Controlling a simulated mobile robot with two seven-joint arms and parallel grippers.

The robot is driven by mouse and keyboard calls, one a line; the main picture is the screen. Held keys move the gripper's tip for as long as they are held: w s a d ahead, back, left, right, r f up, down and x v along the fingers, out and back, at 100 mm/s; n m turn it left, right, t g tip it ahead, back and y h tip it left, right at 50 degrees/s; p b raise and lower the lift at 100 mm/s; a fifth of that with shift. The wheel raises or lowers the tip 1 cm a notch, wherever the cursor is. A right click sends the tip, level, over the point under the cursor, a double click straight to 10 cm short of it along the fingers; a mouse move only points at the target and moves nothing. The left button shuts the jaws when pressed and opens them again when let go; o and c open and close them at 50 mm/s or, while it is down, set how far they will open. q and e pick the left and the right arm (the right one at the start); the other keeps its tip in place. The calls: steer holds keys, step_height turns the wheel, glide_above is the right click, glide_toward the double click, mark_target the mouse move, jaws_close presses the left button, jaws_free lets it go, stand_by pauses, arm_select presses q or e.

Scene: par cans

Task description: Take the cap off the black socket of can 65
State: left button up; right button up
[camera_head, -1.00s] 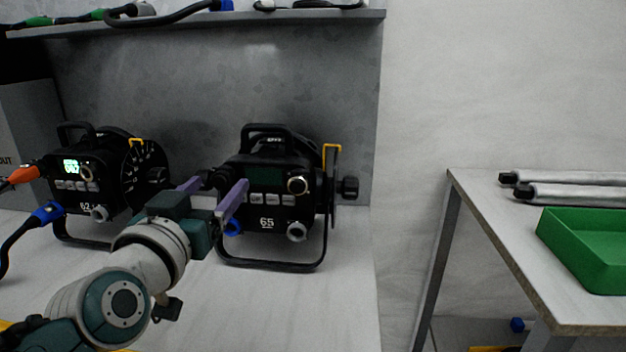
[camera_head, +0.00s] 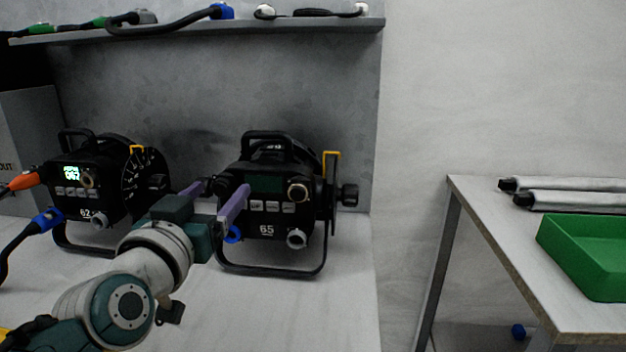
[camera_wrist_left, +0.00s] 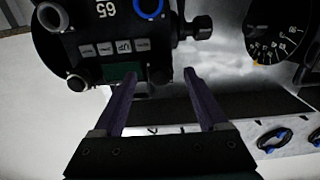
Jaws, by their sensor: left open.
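Can 65 (camera_head: 268,210) is a black par can standing on its bracket on the bench; it shows upside down in the left wrist view (camera_wrist_left: 108,30). Its front has a blue-ringed socket (camera_wrist_left: 150,8), a grey-ringed one (camera_head: 297,238), a silver-ringed one (camera_head: 299,191) and a black round socket or cap (camera_wrist_left: 160,73). My left gripper (camera_head: 222,187) is open and empty, its purple fingers pointing at the can. In the left wrist view the black socket lies between the two fingertips (camera_wrist_left: 160,74). In the head view the fingers partly hide it. My right gripper is out of view.
Can 62 (camera_head: 98,190) with orange and blue plugs stands to the left. A shelf (camera_head: 250,27) with cables runs above. To the right, a table (camera_head: 480,215) holds a green tray (camera_head: 556,246) and grey tubes (camera_head: 570,200). A gap separates bench and table.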

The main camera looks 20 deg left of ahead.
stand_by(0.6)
arm_select(q)
steer(key=shift+c, duration=0.2)
jaws_close()
stand_by(0.4)
steer(key=shift+s, duration=0.1)
stand_by(0.8)
steer(key=shift+p+v, duration=0.85)
steer(key=shift+v, duration=0.2)
steer(key=shift+p+v, duration=0.95)
steer(key=shift+v, duration=0.95)
